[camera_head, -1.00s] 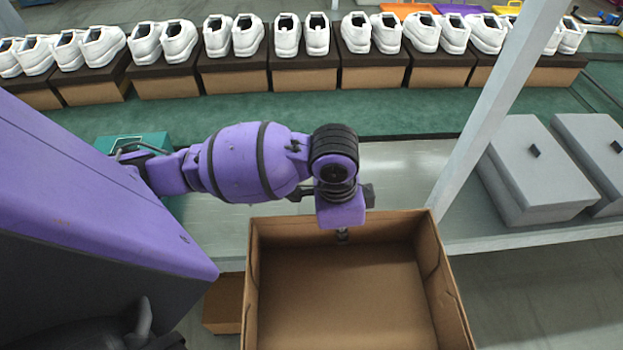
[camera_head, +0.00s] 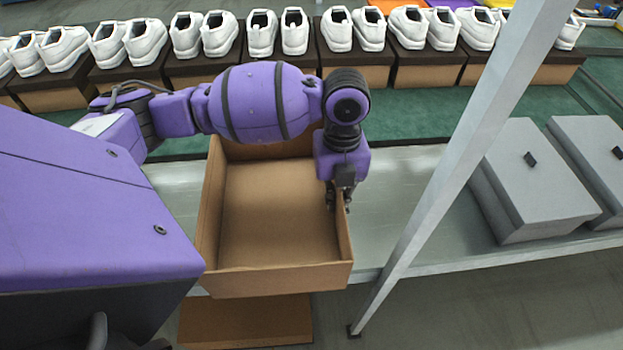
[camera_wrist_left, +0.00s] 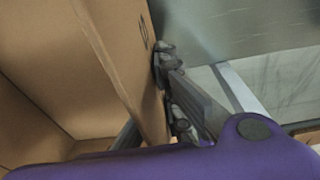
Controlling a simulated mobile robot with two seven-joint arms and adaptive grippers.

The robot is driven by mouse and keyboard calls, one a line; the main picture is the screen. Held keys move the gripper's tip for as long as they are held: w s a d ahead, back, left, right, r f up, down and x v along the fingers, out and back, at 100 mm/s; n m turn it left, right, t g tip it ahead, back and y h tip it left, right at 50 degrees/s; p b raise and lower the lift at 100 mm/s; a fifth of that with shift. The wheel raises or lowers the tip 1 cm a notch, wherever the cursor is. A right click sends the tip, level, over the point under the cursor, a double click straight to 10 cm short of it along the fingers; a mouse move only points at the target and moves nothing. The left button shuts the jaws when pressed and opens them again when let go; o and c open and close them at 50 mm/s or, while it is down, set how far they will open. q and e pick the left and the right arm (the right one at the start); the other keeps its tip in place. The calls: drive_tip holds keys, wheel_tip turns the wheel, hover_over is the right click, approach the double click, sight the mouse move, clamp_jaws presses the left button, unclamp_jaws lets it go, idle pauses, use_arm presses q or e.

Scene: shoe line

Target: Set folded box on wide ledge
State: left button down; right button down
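The folded box (camera_head: 265,215) is an open brown cardboard box with no lid, upright and empty. In the head view it lies over the grey metal ledge (camera_head: 395,190), its near end reaching past the ledge's front edge. I cannot tell whether its bottom touches the ledge. My left gripper (camera_head: 340,195) points down at the box's right wall. In the left wrist view the fingers (camera_wrist_left: 155,110) lie on both sides of the cardboard wall (camera_wrist_left: 125,65) and appear shut on it. The inner finger is mostly hidden. My right gripper is not in view.
A slanted grey post (camera_head: 465,150) stands right of the box. Two grey lidded boxes (camera_head: 535,180) sit on the ledge beyond it. White shoes on brown boxes (camera_head: 345,65) line the green belt behind. Another brown cardboard piece (camera_head: 245,322) lies below the ledge.

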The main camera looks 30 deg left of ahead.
sight(322, 186)
use_arm(q)
drive_tip(key=w+a+f, duration=0.1)
drive_tip(key=a+f, duration=0.1)
drive_tip(key=w+a+f, duration=0.4)
drive_tip(key=shift+f, duration=0.4)
drive_tip(key=shift+w+a+f+b, duration=0.15)
drive_tip(key=shift+f+b, duration=0.05)
drive_tip(key=shift+f, duration=0.75)
drive_tip(key=shift+w+a+f+b, duration=0.1)
drive_tip(key=shift+a+f+b, duration=0.05)
drive_tip(key=shift+f, duration=0.75)
drive_tip(key=shift+f, duration=0.2)
drive_tip(key=c, duration=2)
unclamp_jaws()
drive_tip(key=shift+r, duration=0.15)
drive_tip(key=r, duration=0.8)
drive_tip(key=w+r, duration=0.1)
drive_tip(key=r, duration=0.3)
drive_tip(key=shift+w+a, duration=0.1)
drive_tip(key=shift+a, duration=0.2)
